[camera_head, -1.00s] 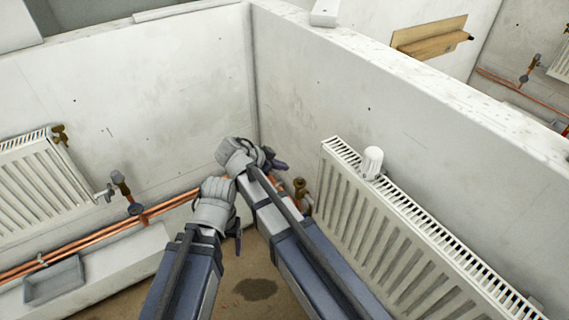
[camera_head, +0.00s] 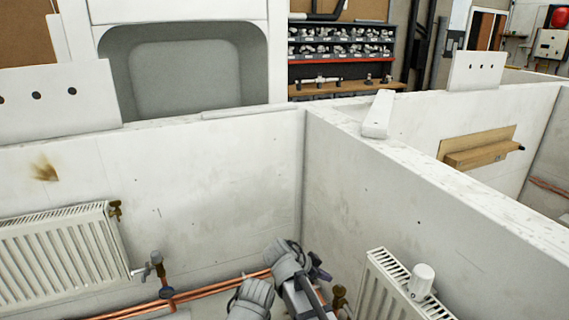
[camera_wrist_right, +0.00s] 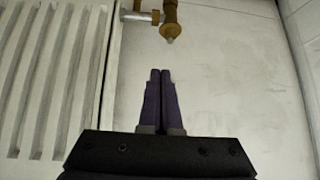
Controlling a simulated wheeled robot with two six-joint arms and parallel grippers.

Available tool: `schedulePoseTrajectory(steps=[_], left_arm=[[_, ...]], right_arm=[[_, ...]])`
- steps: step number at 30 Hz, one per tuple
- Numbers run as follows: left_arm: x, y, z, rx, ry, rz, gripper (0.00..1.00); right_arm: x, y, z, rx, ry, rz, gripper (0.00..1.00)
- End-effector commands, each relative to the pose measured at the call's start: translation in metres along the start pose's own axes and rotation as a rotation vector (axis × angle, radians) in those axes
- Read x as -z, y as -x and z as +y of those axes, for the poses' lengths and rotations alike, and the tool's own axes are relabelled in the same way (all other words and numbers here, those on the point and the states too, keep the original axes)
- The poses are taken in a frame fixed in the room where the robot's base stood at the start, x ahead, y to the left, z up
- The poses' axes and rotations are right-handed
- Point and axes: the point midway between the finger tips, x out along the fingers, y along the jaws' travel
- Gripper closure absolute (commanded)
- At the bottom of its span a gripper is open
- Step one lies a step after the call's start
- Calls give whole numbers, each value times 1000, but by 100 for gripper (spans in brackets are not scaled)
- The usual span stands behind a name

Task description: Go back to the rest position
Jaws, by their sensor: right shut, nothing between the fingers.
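My right gripper (camera_head: 319,272) is in the lower middle of the head view, in front of the bay's inner corner. In the right wrist view its two dark purple fingers (camera_wrist_right: 160,75) are together with nothing between them. A brass valve fitting (camera_wrist_right: 170,14) is just beyond the fingertips in that picture, with a gap between them. My left wrist shows at the bottom edge of the head view, left of the right one. The left fingers are not visible.
A white radiator (camera_head: 388,290) with a white knob (camera_head: 421,279) is right of my right gripper. Another radiator (camera_head: 62,255) hangs at left. Copper pipes (camera_head: 215,288) run low along the wall. A white bar (camera_head: 379,114) lies on the wall top. Shelving (camera_head: 340,50) stands behind.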

Motion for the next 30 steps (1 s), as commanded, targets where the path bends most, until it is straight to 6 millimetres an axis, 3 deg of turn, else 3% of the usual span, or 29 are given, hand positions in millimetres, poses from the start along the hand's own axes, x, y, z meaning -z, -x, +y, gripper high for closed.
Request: schedulePoseTrajectory(steps=[6, 12, 27, 30], left_arm=[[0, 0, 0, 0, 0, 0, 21], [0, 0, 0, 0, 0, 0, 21], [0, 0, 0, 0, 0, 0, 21], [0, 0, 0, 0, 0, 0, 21]], right_arm=[[-17, -24, 60, -4, 383, -254, 100], [-36, -29, 96, 116, 707, -455, 100], [-58, -18, 133, 429, 1094, -632, 100], [-72, -5, 130, 436, 1154, -635, 100]])
